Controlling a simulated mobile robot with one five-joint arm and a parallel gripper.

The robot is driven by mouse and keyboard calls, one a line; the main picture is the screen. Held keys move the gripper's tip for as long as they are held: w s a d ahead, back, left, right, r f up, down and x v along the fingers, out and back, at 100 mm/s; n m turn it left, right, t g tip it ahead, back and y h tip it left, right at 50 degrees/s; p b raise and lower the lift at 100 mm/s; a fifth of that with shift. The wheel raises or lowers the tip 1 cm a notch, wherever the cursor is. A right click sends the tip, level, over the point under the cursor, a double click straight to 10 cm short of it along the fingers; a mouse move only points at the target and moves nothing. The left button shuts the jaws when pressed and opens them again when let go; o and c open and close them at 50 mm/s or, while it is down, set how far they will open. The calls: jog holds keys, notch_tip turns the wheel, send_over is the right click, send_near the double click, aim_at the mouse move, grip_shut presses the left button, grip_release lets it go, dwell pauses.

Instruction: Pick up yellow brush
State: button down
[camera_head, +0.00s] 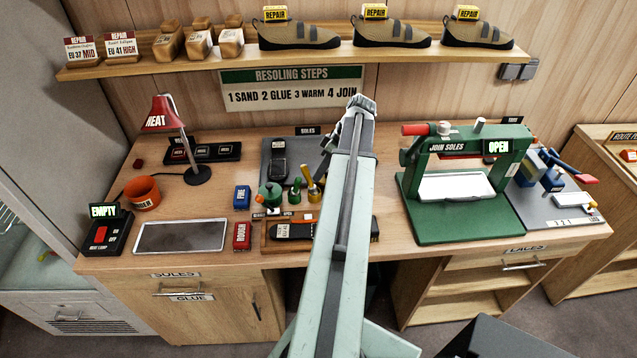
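The yellow brush (312,183) stands upright on the workbench, in a yellow pot-like base at the right end of a short row of coloured pots. My arm reaches up over the bench, and my gripper (324,168) hangs from its far end, close above and just right of the brush in the picture. The gripper is small and partly hidden by my arm, so I cannot tell whether its fingers are open or shut. I cannot tell whether it touches the brush.
A green pot (270,194) and a green brush (295,190) stand left of the yellow brush. A wooden tray (272,246) with a dark sole lies in front. The green press (470,222) stands right, the red lamp (160,115) left. An empty metal tray (180,237) lies front left.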

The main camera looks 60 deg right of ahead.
jog(key=c, duration=2.2)
grip_release()
jog(key=c, duration=1.2)
grip_release()
jog(key=shift+w, duration=0.1)
